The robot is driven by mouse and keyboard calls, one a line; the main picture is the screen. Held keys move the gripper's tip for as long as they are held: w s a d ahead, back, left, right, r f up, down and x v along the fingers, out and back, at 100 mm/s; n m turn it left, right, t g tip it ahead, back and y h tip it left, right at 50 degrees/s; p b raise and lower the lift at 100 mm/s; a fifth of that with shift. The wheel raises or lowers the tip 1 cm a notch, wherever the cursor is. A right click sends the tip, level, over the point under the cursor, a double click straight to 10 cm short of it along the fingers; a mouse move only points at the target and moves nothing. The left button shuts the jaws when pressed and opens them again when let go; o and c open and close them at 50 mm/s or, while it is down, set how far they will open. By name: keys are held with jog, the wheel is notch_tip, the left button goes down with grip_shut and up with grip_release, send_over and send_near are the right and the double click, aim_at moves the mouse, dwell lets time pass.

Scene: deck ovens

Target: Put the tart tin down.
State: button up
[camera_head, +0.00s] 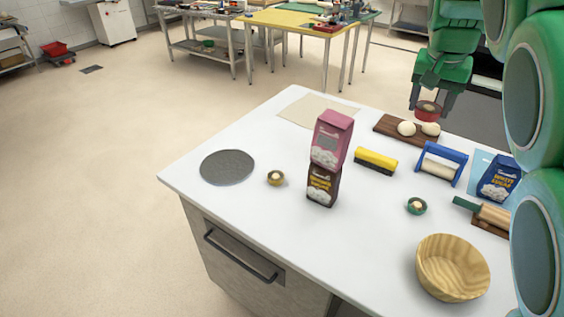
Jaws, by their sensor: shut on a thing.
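A small red tart tin (428,111) with something brownish in it is held between the fingers of my green gripper (431,106) at the upper right. My gripper is shut on it. From this view the tin appears just beyond the wooden board (392,128) with two dough balls, near the counter's far edge. I cannot tell exactly how high it is above the white counter (240,220). A gold-coloured tin (275,178) and a green tin (416,206), each with a pale filling, stand on the counter.
A round grey disc (228,167), a pale sheet (317,111), a yellow scraper (376,160), a blue-framed roller (441,163), a blue bag (499,179) and a wooden bowl (452,267) lie around. The front-left counter is clear.

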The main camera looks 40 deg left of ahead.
jog(key=a+n, duration=0.2)
jog(key=a, duration=0.5)
jog(key=s+a+n+y, duration=0.1)
jog(key=a+n, duration=0.1)
jog(key=a, duration=0.5)
jog(key=s+a+n, duration=0.1)
jog(key=a+n, duration=0.1)
jog(key=a, duration=0.5)
jog(key=shift+f+g, duration=0.25)
jog(key=shift+g, duration=0.05)
jog(key=s+a+f+n+g+y, duration=0.1)
jog(key=s+a+n, duration=0.2)
jog(key=s+a, duration=0.5)
jog(key=s+a+f+n+g+y, duration=0.1)
jog(key=s+a+n, duration=0.3)
jog(key=a, duration=0.8)
send_over(235, 160)
jog(key=d, duration=0.1)
jog(key=shift+t, duration=0.3)
jog(key=shift+s+d+f, duration=0.1)
jog(key=shift+s+f, duration=0.1)
jog(key=shift+f, duration=6.6)
jog(key=shift+s+d+f, duration=0.1)
jog(key=shift+s+f, duration=0.05)
jog(key=shift+f, duration=6.65)
jog(key=shift+w+a+f, duration=0.1)
jog(key=shift+w+f, duration=0.05)
jog(key=shift+f, duration=0.15)
jog(key=shift+f, duration=1.5)
